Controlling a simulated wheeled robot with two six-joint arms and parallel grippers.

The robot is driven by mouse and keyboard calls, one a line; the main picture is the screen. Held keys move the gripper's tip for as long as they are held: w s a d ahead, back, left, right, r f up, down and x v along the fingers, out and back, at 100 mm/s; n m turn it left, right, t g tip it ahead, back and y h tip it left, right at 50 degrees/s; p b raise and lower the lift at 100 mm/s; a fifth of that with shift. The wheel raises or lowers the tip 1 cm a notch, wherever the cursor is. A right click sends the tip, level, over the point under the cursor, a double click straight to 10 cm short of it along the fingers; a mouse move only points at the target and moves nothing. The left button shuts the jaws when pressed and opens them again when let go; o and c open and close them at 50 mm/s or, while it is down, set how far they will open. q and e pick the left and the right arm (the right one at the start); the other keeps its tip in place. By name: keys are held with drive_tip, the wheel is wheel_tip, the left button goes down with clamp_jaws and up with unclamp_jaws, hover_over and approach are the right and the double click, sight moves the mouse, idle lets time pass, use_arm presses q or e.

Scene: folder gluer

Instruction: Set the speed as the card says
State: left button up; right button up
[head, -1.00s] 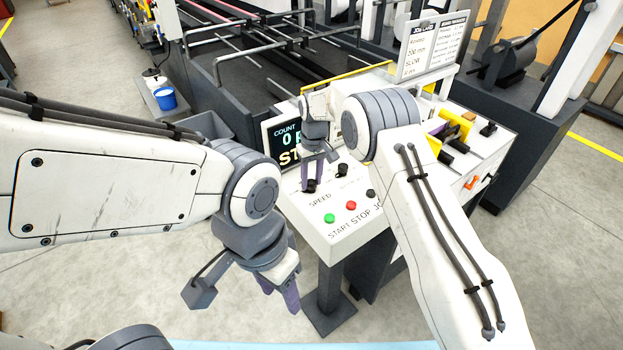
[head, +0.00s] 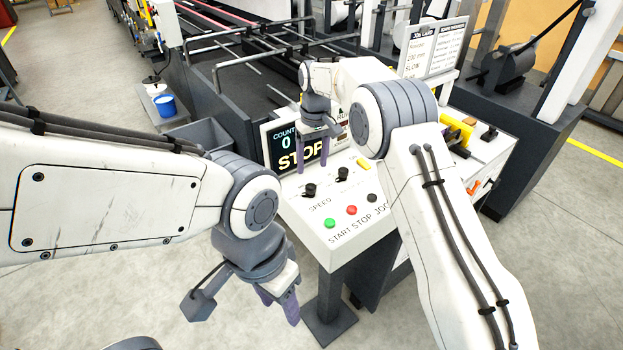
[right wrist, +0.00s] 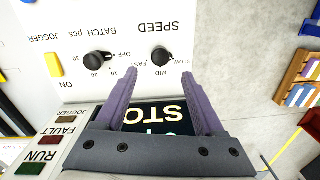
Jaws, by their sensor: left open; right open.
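The black SPEED knob (head: 310,190) is on the sloped white control panel (head: 318,232). In the right wrist view the knob (right wrist: 159,58) has SLOW, MID and FAST around it; I cannot surely read its pointer. The job card (head: 425,48) stands behind the panel and shows a line that looks like SLOW. My right gripper (head: 312,165) is open and empty, above and behind the knob, apart from it. Its fingers (right wrist: 159,76) also show in the right wrist view. My left gripper (head: 279,309) is open and empty in front of the panel, low.
A BATCH knob (head: 343,173) is beside the SPEED knob. Green START (head: 330,223), red STOP (head: 351,210) and a black JOG button (head: 372,198) line the panel's front. The display (head: 290,145) shows COUNT 0 and STOP. A yellow jogger switch (head: 364,164) is behind.

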wheel_tip(320, 180, up, 3)
drive_tip(key=shift+r, duration=0.1)
idle(0.3)
drive_tip(key=s+a+r+n, duration=0.1)
drive_tip(key=s+r, duration=0.2)
drive_tip(key=s, duration=0.7)
drive_tip(key=s+a+r, duration=0.2)
drive_tip(key=s+r, duration=0.1)
drive_tip(key=s, duration=0.7)
drive_tip(key=s+d+f, duration=0.2)
drive_tip(key=s+d, duration=0.1)
drive_tip(key=s, duration=0.7)
drive_tip(key=s+d+f, duration=0.2)
drive_tip(key=s+d, duration=0.2)
drive_tip(key=s, duration=0.6)
drive_tip(key=shift+d+f+n+b, duration=0.15)
drive_tip(key=shift+d+n+b, duration=0.15)
drive_tip(key=shift+b, duration=0.1)
